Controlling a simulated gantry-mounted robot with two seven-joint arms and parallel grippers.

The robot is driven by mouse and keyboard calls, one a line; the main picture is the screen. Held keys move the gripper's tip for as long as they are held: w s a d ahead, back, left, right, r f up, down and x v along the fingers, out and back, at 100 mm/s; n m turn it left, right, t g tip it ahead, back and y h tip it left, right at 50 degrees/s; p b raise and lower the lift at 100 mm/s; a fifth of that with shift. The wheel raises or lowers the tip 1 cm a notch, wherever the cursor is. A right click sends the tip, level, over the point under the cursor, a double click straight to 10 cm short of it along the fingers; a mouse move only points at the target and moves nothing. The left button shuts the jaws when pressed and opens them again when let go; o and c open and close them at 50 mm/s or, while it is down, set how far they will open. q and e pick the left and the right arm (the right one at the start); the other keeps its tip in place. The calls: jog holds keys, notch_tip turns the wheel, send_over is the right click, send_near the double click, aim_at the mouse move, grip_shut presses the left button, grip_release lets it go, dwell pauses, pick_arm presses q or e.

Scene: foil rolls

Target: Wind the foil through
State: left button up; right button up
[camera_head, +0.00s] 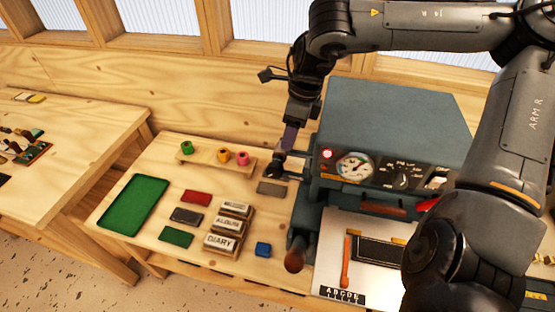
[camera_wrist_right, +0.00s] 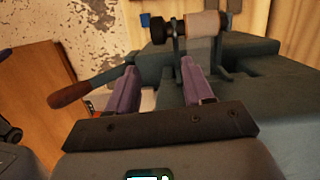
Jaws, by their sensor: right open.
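The grey-blue foil press (camera_head: 390,115) stands at the right of the bench, with a gauge and dials on its front. My right gripper (camera_head: 290,138) hangs by its left side, partly hidden by its own wrist. In the right wrist view, my right gripper (camera_wrist_right: 160,72) has its two purple fingers apart with nothing held between them. Beyond the fingertips, a pale roll (camera_wrist_right: 203,24) sits on a spindle with a black end knob (camera_wrist_right: 158,30), and a translucent strip hangs below it. Green (camera_head: 187,147), orange (camera_head: 224,155) and pink (camera_head: 242,158) foil rolls stand on a wooden holder.
A lever with a brown handle (camera_head: 294,260) sticks out from the press's front left. A green tray (camera_head: 133,203), small coloured blocks and labelled boxes (camera_head: 224,243) lie on the bench (camera_head: 150,245). A second table (camera_head: 60,140) stands at the left.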

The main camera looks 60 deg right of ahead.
notch_tip(320, 180, up, 4)
jog(key=w+d+r, duration=0.1)
jog(key=d, duration=0.1)
jog(key=r+m+g+h+p, duration=0.1)
jog(key=g+p, duration=0.1)
jog(key=g, duration=0.2)
send_over(274, 165)
jog(key=w+d, duration=0.2)
jog(key=w, duration=0.1)
jog(key=s+f+g, duration=0.1)
jog(key=f, duration=0.4)
jog(key=a+f+b, duration=0.1)
jog(key=f, duration=0.5)
jog(key=s+a+f+g, duration=0.1)
jog(key=f, duration=0.5)
jog(key=shift+s+n+g+h, duration=0.3)
jog(key=shift+n+h, duration=0.1)
jog(key=shift+s+f+b, duration=0.25)
jog(key=shift+f+b, duration=0.05)
jog(key=shift+f, duration=0.3)
grip_shut()
